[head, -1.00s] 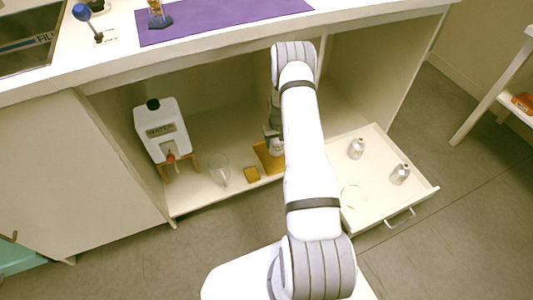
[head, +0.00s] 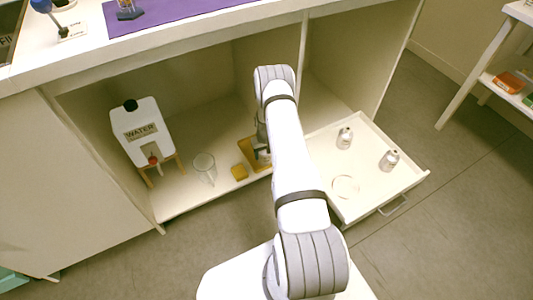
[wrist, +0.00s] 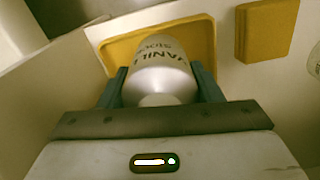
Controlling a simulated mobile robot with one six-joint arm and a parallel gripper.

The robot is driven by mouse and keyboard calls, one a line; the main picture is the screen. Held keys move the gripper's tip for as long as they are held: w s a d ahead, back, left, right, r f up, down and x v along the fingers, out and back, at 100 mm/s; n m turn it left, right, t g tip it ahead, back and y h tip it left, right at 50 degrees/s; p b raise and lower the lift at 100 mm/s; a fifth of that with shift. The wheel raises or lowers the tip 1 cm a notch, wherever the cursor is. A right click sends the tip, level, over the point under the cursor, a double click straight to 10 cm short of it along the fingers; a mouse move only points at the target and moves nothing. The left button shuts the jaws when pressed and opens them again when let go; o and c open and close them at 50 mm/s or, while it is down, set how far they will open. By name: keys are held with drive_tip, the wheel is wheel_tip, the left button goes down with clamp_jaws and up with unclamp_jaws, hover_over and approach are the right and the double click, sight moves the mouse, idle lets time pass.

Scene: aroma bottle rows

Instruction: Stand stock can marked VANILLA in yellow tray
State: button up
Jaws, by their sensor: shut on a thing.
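In the wrist view a silver can (wrist: 160,70), its label partly readable as VANILLA, sits between the fingers of my gripper (wrist: 160,88), which is shut on it. The yellow tray (wrist: 118,52) lies just beyond and around the can in that view. I cannot tell whether the can touches the tray floor. The gripper and can are mostly hidden there.
A yellow block (head: 239,172), a glass beaker (head: 204,168) and a WATER container (head: 141,132) stand left of the tray. The countertop (head: 200,40) overhangs the shelf.

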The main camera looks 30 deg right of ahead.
drive_tip(key=shift+f, duration=0.15)
drive_tip(key=o, duration=1.3)
wheel_tip(320, 180, up, 12)
drive_tip(key=p, duration=0.4)
drive_tip(key=shift+r, duration=0.25)
